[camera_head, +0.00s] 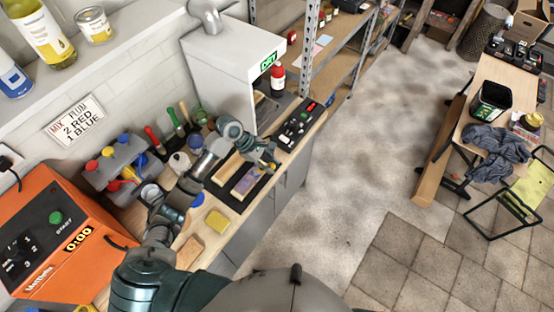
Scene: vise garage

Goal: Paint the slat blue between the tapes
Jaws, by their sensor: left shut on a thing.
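The slat (243,184) lies on a black mat (219,190) on the wooden workbench; it looks pale tan with a purplish stretch. Its tapes and any blue paint are too small to make out. My left gripper (269,161) is over the far right end of the mat, close to the slat. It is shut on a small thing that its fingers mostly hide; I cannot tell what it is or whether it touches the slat. My right gripper is out of view.
A rack (115,165) with coloured knobs and several upright brushes (177,122) stand left of my arm. A yellow sponge (217,222) lies in front of the mat. An orange machine (62,240) is at left, a white cabinet (232,60) behind.

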